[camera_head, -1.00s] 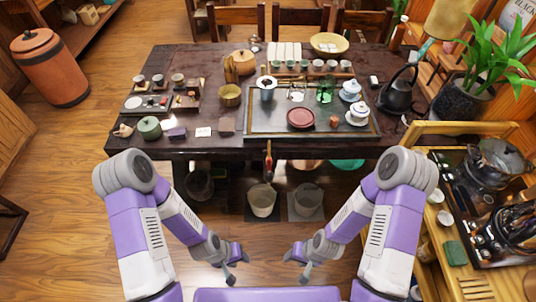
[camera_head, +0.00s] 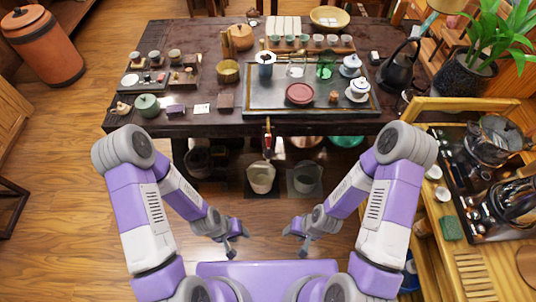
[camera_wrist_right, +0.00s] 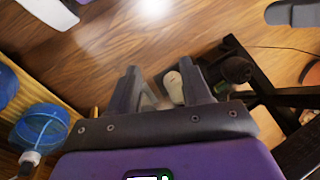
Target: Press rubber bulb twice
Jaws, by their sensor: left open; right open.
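I cannot make out a rubber bulb for certain. A small red and dark object (camera_head: 267,139) hangs at the front edge of the tea table (camera_head: 215,127), above a pale bucket (camera_head: 261,179). A small orange-brown piece (camera_head: 335,97) sits on the tea tray (camera_head: 270,101). My left gripper (camera_head: 236,240) is open and empty in front of the table, low over the floor. My right gripper (camera_head: 299,243) is open and empty to its right, apart from the table. In the right wrist view, its two fingers (camera_wrist_right: 162,90) are spread, with floor and a pale object behind them.
The tray also holds a reddish round dish (camera_head: 299,93) and lidded cups. A black kettle (camera_head: 397,72) stands at the table's right. A wooden side stand (camera_head: 470,104) with a dark tray is close on my right. The floor on the left is open.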

